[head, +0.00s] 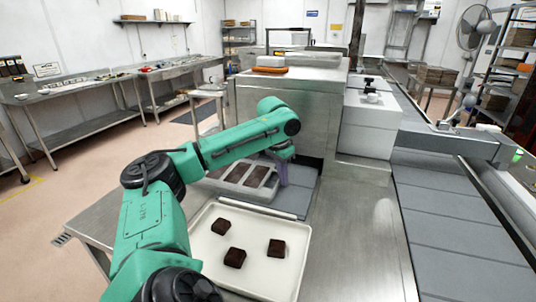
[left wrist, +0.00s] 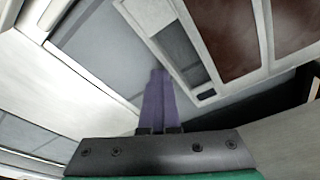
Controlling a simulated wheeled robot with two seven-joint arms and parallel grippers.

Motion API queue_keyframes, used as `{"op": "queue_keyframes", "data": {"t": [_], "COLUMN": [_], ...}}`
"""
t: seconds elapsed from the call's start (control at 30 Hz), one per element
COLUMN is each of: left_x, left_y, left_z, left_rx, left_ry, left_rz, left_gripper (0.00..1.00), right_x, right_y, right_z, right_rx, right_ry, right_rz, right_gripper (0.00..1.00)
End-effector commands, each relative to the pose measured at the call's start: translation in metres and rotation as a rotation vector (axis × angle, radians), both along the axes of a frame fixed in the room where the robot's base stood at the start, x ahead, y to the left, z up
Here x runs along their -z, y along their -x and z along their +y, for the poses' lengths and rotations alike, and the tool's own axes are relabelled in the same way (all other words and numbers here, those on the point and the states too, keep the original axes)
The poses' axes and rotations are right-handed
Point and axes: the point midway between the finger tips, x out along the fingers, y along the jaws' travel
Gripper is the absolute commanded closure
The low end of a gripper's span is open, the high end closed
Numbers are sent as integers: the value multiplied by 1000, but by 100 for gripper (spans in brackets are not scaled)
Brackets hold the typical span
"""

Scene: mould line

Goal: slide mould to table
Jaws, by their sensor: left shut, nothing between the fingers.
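The mould (head: 247,174) is a pale frame with dark brown filled cavities. It lies on a grey surface in front of the steel machine housing, partly hidden by my left arm. My left gripper (head: 282,178) has purple fingers, pointing down at the mould's right edge. In the left wrist view the shut, empty fingers (left wrist: 158,95) are beside the mould's pale rim (left wrist: 178,45); I cannot tell whether they touch it. The steel table (head: 340,245) stretches toward me. My right gripper is not in view.
A white tray (head: 212,250) with three dark brown blocks (head: 235,257) stands in front of the mould. The steel machine housing (head: 300,110) rises behind it. A grey belt (head: 450,220) runs along the right. The steel surface right of the tray is clear.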

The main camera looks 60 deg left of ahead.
Motion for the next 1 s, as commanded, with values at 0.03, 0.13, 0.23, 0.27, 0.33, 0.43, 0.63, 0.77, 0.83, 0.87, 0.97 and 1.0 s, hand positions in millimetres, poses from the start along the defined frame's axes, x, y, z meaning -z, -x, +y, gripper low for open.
{"op": "queue_keyframes", "data": {"t": [0.03,0.13,0.23,0.27,0.33,0.43,0.63,0.77,0.83,0.87,0.97,1.0], "left_x": [1,1,1,1,1,1,1,1,1,1,1,1], "left_y": [2,5,8,9,11,14,20,24,26,27,30,31], "left_z": [3,7,10,11,14,19,27,31,34,35,40,41], "left_rx": [-2,-2,-1,-1,-2,-2,-2,-1,-1,-1,-3,-1], "left_ry": [-1,-3,-2,-2,-3,-3,-3,-2,-2,-2,-3,-2], "left_rz": [1,0,0,0,0,0,1,1,1,0,0,0], "left_gripper": [100,100,100,100,100,100,100,100,100,100,100,100], "right_x": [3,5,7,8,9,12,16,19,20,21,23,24], "right_y": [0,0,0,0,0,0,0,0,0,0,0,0], "right_z": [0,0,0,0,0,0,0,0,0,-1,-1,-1], "right_rx": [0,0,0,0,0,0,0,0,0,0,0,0], "right_ry": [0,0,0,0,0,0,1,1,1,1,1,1], "right_rz": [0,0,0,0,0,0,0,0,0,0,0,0], "right_gripper": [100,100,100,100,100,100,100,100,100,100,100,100]}}
